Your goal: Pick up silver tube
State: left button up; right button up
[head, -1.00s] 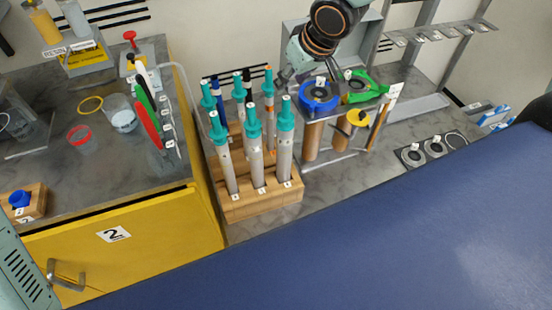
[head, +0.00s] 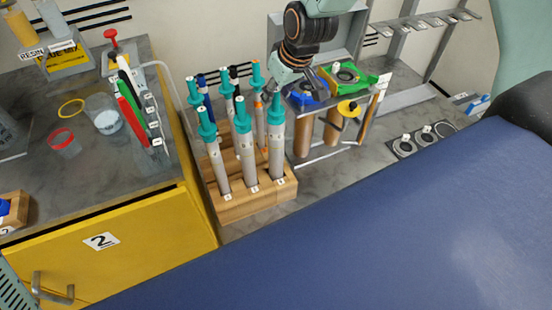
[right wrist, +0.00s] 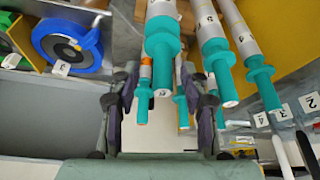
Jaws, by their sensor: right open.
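Several grey-silver tubes with teal tops stand in a wooden rack (head: 232,208). The front row has a left tube (head: 216,160), a middle tube (head: 246,155) and a right tube (head: 276,145). Behind them are more teal-topped pieces, one with an orange band (head: 259,108). My right gripper (head: 290,86) is open and empty at the back right of the rack, close above the right tubes. In the right wrist view its fingers (right wrist: 162,100) spread apart, and teal tops (right wrist: 162,45) show across the gap. My left gripper is out of view.
A yellow cabinet (head: 150,240) with beakers and markers on top stands left. A blue padded surface (head: 370,220) fills the front right.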

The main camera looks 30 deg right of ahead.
jog(key=shift+w+f, duration=0.2)
jog(key=shift+f, duration=0.15)
jog(key=shift+s+a+r, duration=0.1)
jog(key=shift+a+r, duration=0.1)
jog(key=shift+a, duration=0.1)
jog(key=shift+d+f, duration=0.15)
jog(key=shift+d, duration=0.1)
jog(key=c, duration=0.5)
jog(key=shift+a, duration=0.2)
grip_shut()
jog(key=shift+d, duration=0.1)
